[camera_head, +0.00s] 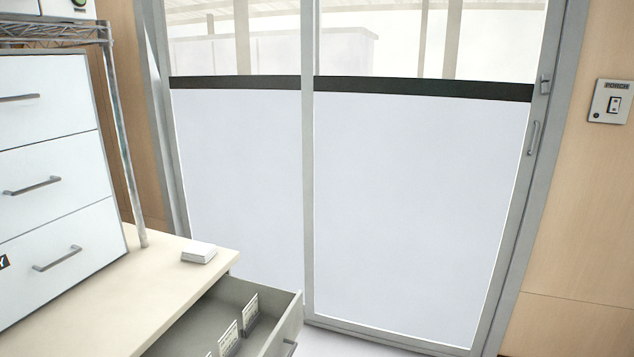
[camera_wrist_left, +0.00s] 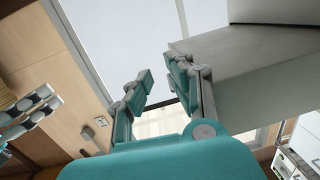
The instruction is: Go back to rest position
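My left gripper (camera_wrist_left: 158,72) shows in the left wrist view with its teal and grey fingers apart and nothing between them. The sliding door and a grey box-like surface show behind the fingers; I see no contact with either. At the left edge of that view is a teal, white and black jointed part (camera_wrist_left: 35,106), which looks like part of my right gripper. Its fingertips are not clear enough to tell open from shut. Neither gripper shows in the head view.
An open drawer (camera_head: 292,323) holding small upright cards juts out below the counter (camera_head: 95,306). A white stack (camera_head: 199,252) lies on the counter by a white drawer cabinet (camera_head: 55,150). Behind is a sliding glass door (camera_head: 415,200); a switch plate (camera_head: 610,101) is at right.

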